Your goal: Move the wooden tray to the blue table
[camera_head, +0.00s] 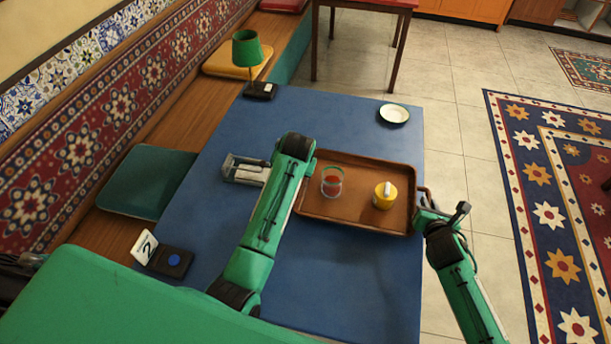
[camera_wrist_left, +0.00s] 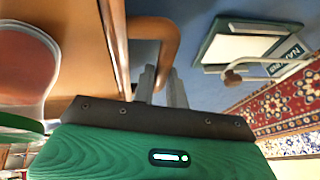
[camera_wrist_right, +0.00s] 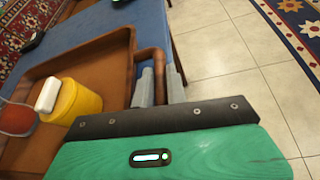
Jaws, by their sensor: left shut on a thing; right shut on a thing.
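The brown wooden tray (camera_head: 345,211) is over the right part of the blue table (camera_head: 325,282). I cannot tell whether it rests on the top or is just above it. A glass (camera_head: 332,183) with red contents and a yellow pot (camera_head: 384,196) with a white top stand in the tray. My right gripper (camera_wrist_right: 161,84) is shut on the tray's right handle (camera_wrist_right: 150,58). My left gripper (camera_wrist_left: 161,84) is shut on the tray's left handle (camera_wrist_left: 168,40). In the head view my left arm hides the left gripper and the tray's left end.
A napkin holder (camera_head: 246,170) stands just left of the tray. A white plate (camera_head: 394,114) is at the back right, and a green lamp (camera_head: 248,50) at the back left. Cards (camera_head: 145,246) lie at the front left. Tiled floor (camera_head: 445,165) lies right of the table.

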